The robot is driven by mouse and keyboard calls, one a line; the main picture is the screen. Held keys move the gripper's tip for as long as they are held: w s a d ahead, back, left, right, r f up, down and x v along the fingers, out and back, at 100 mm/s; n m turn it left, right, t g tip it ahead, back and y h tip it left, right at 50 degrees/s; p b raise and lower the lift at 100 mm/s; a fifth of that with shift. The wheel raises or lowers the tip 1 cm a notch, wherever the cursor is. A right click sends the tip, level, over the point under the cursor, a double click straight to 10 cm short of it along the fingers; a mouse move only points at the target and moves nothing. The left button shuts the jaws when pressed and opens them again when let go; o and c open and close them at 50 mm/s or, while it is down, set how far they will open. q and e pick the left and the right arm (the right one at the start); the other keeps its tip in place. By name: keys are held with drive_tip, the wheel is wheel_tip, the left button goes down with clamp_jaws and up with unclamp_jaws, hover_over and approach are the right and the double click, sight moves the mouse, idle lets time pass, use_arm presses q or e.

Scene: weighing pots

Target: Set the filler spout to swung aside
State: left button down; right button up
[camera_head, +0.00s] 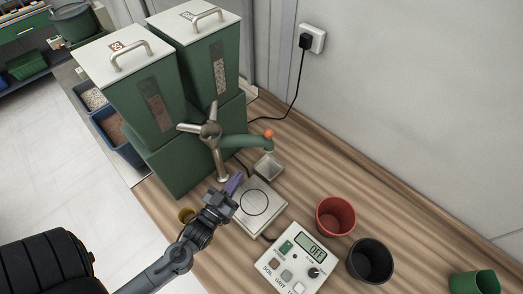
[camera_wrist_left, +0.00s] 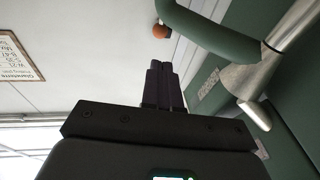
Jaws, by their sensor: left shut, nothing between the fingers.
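The filler spout (camera_head: 242,141) is a green curved tube with an orange ball tip (camera_head: 269,134). It reaches out to the right from a metal post with a three-armed hub (camera_head: 211,131), in front of the green hoppers. Its tip is above a small clear cup beside the scale. My left gripper (camera_head: 233,183) is shut and empty, below the spout and over the left edge of the scale (camera_head: 262,207). In the left wrist view the closed fingers (camera_wrist_left: 162,85) point up toward the spout (camera_wrist_left: 215,32), apart from it. My right gripper is not in view.
A control box with a display reading OFF (camera_head: 297,259) stands in front of the scale. A red pot (camera_head: 335,216), a black pot (camera_head: 370,261) and a green pot (camera_head: 475,283) stand to the right. Two lidded green hoppers (camera_head: 135,95) stand behind.

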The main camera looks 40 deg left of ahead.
sight(264, 136)
use_arm(q)
drive_tip(key=p+x, duration=0.1)
drive_tip(key=x, duration=1.2)
drive_tip(key=shift+w+r+p, duration=0.1)
drive_tip(key=shift+w+p, duration=0.2)
drive_tip(key=shift+w, duration=0.1)
drive_tip(key=shift+w+a+n+y, duration=0.5)
drive_tip(key=shift+w+n+y, duration=0.25)
drive_tip(key=shift+y, duration=0.45)
